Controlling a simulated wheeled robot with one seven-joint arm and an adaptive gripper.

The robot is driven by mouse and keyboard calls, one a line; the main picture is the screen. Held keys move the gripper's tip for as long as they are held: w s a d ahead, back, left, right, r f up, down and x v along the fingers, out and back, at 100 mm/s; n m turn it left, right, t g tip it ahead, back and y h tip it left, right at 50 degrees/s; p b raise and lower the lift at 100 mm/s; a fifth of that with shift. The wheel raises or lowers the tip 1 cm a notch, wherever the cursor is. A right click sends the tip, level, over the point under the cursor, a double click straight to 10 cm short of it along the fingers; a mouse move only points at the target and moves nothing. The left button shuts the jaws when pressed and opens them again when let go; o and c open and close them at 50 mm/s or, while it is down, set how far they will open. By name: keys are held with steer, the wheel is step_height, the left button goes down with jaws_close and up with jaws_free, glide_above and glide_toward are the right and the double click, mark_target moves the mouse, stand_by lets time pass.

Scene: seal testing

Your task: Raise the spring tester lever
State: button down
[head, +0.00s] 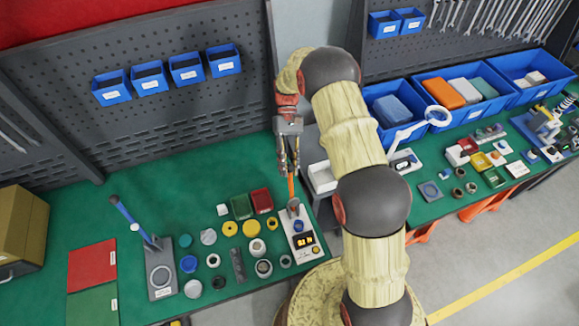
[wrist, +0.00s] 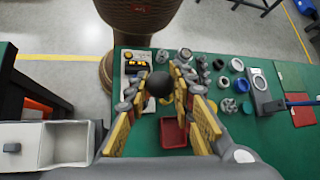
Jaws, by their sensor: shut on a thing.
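The spring tester (head: 302,240) is a white unit with a lit display, near the right end of the left green bench. Its orange lever (head: 291,187) stands up from the unit, close to upright in the head view. My gripper (head: 288,166) is above the tester, shut on the top of the lever. In the wrist view, the lever's black ball knob (wrist: 158,84) sits between the fingers, and the tester (wrist: 136,64) shows behind it. The fingers hide most of the lever there.
A fixture with a blue lever (head: 122,212) stands at the left. Several rings and seals (head: 230,229) and small red (head: 262,200) and green trays lie left of the tester. A white bin (head: 322,177) stands just right of it. A pegboard rises behind.

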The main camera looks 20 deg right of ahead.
steer(key=c, duration=2)
jaws_free()
steer(key=shift+w, duration=0.25)
steer(key=shift+o, duration=1.3)
steer(key=shift+w+f, duration=0.15)
steer(key=shift+w, duration=0.05)
steer(key=shift+o, duration=1.2)
steer(key=shift+s, duration=0.15)
steer(key=v, duration=1.2)
